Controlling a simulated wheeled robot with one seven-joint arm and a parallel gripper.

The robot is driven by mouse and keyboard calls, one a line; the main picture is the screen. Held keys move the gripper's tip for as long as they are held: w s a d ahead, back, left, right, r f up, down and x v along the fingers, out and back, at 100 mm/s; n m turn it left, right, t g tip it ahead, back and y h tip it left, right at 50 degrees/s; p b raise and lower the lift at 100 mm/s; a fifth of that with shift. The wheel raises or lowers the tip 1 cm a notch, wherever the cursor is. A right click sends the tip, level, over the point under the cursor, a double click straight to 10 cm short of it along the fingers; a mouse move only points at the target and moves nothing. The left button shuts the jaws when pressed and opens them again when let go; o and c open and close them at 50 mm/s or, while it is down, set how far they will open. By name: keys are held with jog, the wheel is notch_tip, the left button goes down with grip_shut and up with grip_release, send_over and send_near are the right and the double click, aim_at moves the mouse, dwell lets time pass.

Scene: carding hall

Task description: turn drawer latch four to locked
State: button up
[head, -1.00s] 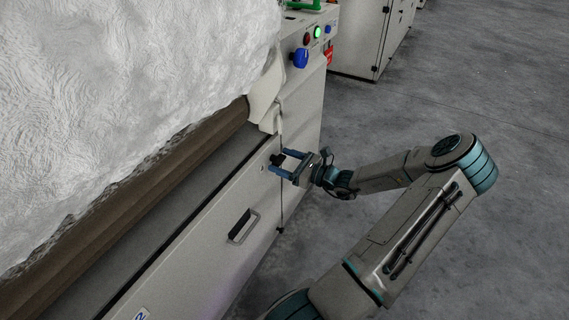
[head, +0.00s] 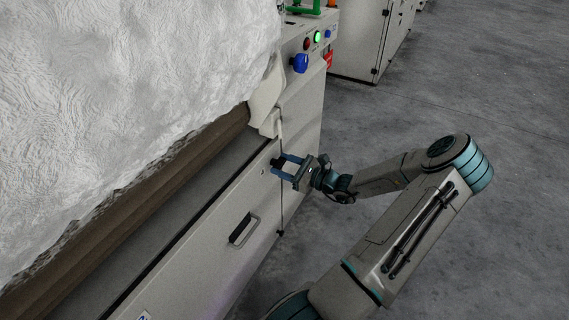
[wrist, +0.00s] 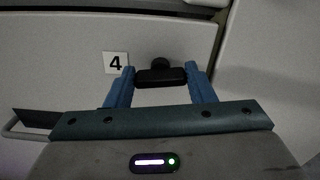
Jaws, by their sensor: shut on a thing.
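Drawer latch four (wrist: 160,76) is a small black bar with a round knob behind it, beside a white label (wrist: 115,63) reading 4 in the wrist view. The bar lies nearly level in that view. My gripper (wrist: 160,72) has its two blue fingers closed against the bar's two ends. In the head view my gripper (head: 280,168) is at the upper right part of the drawer front (head: 200,245), and the latch is mostly hidden by the fingers. I see no locked or unlocked mark.
A drawer handle (head: 244,229) sits below and left of the latch; its end shows in the wrist view (wrist: 30,122). A large white fibre mass (head: 130,90) hangs above. A blue knob (head: 300,63) and lit buttons are on the machine's end panel. Grey floor (head: 420,110) is open at right.

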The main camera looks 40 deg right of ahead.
jog(key=n+p, duration=0.1)
jog(key=n, duration=0.2)
jog(key=shift+n, duration=0.3)
jog(key=n+p, duration=0.1)
jog(key=n, duration=0.3)
jog(key=shift+s+a+f+n, duration=0.1)
jog(key=shift+n, duration=0.2)
jog(key=shift+f+n+b, duration=0.15)
jog(key=shift+n+b, duration=0.8)
jog(key=shift+n, duration=2.85)
jog(key=o, duration=1)
jog(key=p+v, duration=0.3)
jog(key=v, duration=1)
jog(key=shift+s, duration=0.4)
